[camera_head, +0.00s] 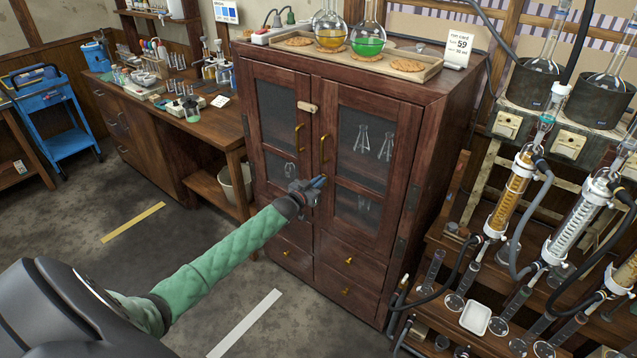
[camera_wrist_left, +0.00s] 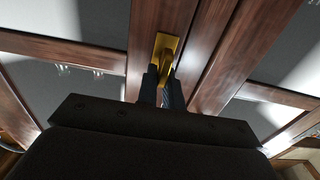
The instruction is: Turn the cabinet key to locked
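The dark wooden cabinet (camera_head: 388,192) stands in the middle of the head view, with both glazed doors shut. My left gripper (camera_head: 318,183) is at the inner edge of the right door, just below that door's brass handle (camera_head: 323,150). In the left wrist view, a gold key plate (camera_wrist_left: 165,45) is on the door's wooden edge. The gold cabinet key (camera_wrist_left: 166,70) stands out from it, between the dark fingers of my left gripper (camera_wrist_left: 162,82). The fingers are close together on the key and hide part of it. The head view does not show the key clearly. My right gripper is not in view.
A tray (camera_head: 425,72) with two flasks is on top of the cabinet. A rig of glass condensers (camera_head: 510,195) stands close on the right. A bench (camera_head: 165,120) with glassware is on the left. The floor (camera_head: 150,215) in front is clear.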

